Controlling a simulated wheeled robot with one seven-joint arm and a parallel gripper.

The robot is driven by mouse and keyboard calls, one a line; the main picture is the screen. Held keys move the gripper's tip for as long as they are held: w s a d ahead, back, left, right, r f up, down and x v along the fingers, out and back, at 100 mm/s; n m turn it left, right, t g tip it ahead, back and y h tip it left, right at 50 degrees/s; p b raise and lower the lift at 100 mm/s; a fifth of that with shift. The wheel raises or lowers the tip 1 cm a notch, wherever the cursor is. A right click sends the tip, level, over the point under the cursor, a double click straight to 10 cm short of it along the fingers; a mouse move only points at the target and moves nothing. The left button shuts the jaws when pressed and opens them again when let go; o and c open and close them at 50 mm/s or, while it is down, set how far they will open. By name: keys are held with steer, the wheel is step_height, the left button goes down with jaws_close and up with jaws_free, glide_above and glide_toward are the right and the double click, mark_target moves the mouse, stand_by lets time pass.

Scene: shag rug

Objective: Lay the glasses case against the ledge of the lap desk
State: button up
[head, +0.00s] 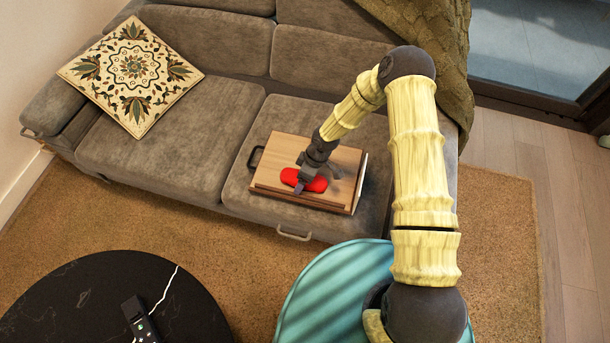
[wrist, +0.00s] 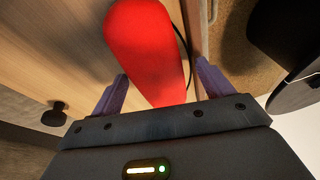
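The red glasses case (head: 318,185) lies on the wooden lap desk (head: 283,149), close to the desk's front ledge (head: 300,199) and running roughly along it. In the wrist view the case (wrist: 146,40) passes between my two purple fingers, with the ledge (wrist: 195,20) just to its right. My gripper (head: 301,187) is low over the case, partly covering it in the head view. In the wrist view my gripper (wrist: 163,68) is open around the case, with a narrow gap at the right finger. The left fingertip is very near the case; contact there is unclear.
The lap desk rests on the grey sofa (head: 170,140), with a dark handle (head: 254,158) on its left side. A patterned cushion (head: 131,72) is at far left. A black round table (head: 70,300) and a teal round piece (head: 330,285) stand in front, on the rug.

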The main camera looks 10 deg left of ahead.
steer(key=shift+d, duration=0.1)
steer(key=p+v, duration=0.2)
steer(key=v, duration=1)
steer(key=shift+r, duration=0.15)
steer(key=shift+w, duration=0.1)
steer(key=s+d+r+m+t+h, duration=0.1)
steer(key=s+d+r+m, duration=0.5)
steer(key=d+r, duration=0.3)
steer(key=s+d+r+m+t+h, duration=0.2)
steer(key=s+d+r+m, duration=0.5)
steer(key=r, duration=0.7)
steer(key=d+m, duration=0.2)
steer(key=d, duration=0.1)
steer(key=shift+r+t, duration=0.25)
steer(key=shift+t, duration=0.05)
